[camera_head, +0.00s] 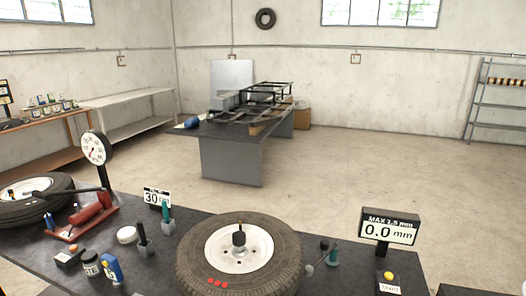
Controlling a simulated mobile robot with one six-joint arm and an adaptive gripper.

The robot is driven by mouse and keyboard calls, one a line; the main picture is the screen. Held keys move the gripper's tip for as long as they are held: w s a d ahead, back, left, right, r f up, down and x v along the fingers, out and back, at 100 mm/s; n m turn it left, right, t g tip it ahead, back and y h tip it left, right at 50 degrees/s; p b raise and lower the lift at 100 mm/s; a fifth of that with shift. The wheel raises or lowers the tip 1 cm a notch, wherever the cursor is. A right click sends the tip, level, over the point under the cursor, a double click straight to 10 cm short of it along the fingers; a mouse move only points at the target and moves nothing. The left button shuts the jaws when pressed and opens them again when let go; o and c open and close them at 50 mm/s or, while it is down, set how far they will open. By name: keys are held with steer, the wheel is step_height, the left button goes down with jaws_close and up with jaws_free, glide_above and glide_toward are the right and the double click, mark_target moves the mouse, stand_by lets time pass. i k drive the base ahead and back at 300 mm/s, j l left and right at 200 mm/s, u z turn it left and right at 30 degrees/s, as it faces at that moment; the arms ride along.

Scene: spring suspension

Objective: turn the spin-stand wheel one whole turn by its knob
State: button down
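The wheel (262,246) lies flat on the dark workbench at the lower middle, a black tyre around a white rim. A dark upright post with a rounded top (239,237) stands at its centre; I cannot tell if this is the turning knob. A display (389,229) behind right reads "MAX 1.5 mm" and "0.0 mm". My gripper is not in view.
A teal-handled tool (333,256) and a yellow-button box (388,281) are right of the wheel. Open floor lies beyond.

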mark_target(205, 264)
steer(key=i+j+u, duration=0.15)
steer(key=i+j, duration=0.55)
steer(key=j, duration=0.1)
